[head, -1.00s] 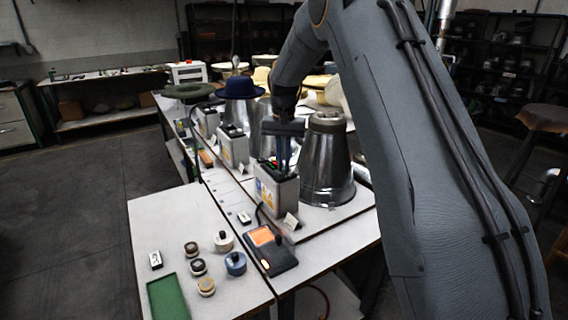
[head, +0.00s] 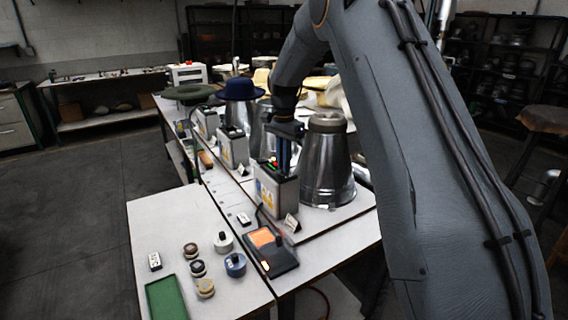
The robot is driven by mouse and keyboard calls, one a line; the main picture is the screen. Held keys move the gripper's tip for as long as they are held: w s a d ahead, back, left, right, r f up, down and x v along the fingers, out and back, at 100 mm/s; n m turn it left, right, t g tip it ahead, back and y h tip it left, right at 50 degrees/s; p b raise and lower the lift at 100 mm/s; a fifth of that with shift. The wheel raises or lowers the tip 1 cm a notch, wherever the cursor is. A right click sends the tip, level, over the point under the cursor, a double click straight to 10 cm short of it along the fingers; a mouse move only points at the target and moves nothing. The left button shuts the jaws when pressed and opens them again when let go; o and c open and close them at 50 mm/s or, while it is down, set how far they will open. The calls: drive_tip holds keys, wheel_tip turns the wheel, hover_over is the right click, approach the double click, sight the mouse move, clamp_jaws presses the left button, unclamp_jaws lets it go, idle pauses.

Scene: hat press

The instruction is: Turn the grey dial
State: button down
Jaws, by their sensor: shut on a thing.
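My gripper (head: 283,164) points straight down over the top of the nearest grey control box (head: 277,192), which has blue and yellow labels on its front. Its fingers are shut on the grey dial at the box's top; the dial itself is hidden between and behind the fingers. Small red and green spots show on the box top beside the fingers. A tall metal hat block (head: 327,170) stands just right of the box.
Two similar boxes stand farther back, one here (head: 234,150). A blue hat (head: 240,89) and a green hat (head: 187,92) are behind. A black pad with an orange screen (head: 270,252), several small round pots and a green tray (head: 167,299) lie in front.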

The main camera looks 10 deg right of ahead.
drive_tip(key=shift+w, duration=0.1)
idle(0.3)
drive_tip(key=c, duration=1.9)
unclamp_jaws()
drive_tip(key=shift+o, duration=0.2)
drive_tip(key=shift+r+b, duration=1.15)
drive_tip(key=shift+r, duration=2.8)
drive_tip(key=s+f+n, duration=0.3)
drive_tip(key=s+f, duration=0.1)
drive_tip(key=s, duration=0.7)
drive_tip(key=s+f+n, duration=0.4)
drive_tip(key=s+f, duration=0.1)
drive_tip(key=s, duration=0.7)
drive_tip(key=s+f+n+t, duration=0.1)
drive_tip(key=s+f+n, duration=0.3)
drive_tip(key=s, duration=0.8)
drive_tip(key=shift+f, duration=0.35)
drive_tip(key=shift+s+d, duration=0.1)
